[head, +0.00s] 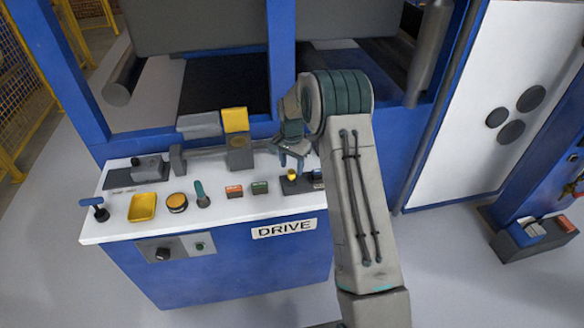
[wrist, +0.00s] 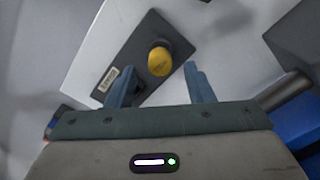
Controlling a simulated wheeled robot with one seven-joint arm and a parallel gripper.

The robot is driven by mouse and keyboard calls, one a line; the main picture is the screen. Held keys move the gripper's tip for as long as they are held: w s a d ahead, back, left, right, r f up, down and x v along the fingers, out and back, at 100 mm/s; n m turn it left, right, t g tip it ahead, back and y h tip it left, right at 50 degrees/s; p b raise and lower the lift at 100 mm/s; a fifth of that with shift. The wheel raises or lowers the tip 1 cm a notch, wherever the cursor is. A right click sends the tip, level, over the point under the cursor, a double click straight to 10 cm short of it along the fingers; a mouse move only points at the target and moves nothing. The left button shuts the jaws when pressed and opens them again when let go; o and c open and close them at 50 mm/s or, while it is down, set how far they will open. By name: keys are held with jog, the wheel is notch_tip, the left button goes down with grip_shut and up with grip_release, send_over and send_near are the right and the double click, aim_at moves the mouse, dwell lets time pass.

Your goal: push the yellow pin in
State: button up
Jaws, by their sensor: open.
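The yellow pin (wrist: 160,61) stands on a dark plate (wrist: 131,66) with a barcode label. In the wrist view its round top shows just beyond my gripper (wrist: 164,80), between the lines of the two fingers. My gripper is open with nothing between its fingers. In the head view the yellow pin (head: 293,174) is at the right part of the white console top, and my gripper (head: 291,163) is right above it. Whether a finger touches the pin cannot be told. My arm hides part of the console's right end.
The white console top (head: 225,206) also bears a blue T-handle (head: 97,208), a yellow tray (head: 142,207), a round yellow button (head: 177,202), a green-handled lever (head: 201,194) and red and green buttons. A yellow block (head: 236,120) stands behind, left of my gripper.

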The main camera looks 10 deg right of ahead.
aim_at(292, 172)
jog(key=shift+f, duration=1.35)
grip_shut()
jog(key=shift+f+b, duration=0.95)
jog(key=shift+b, duration=0.05)
grip_release()
jog(key=shift+r, duration=0.1)
jog(key=shift+r, duration=0.1)
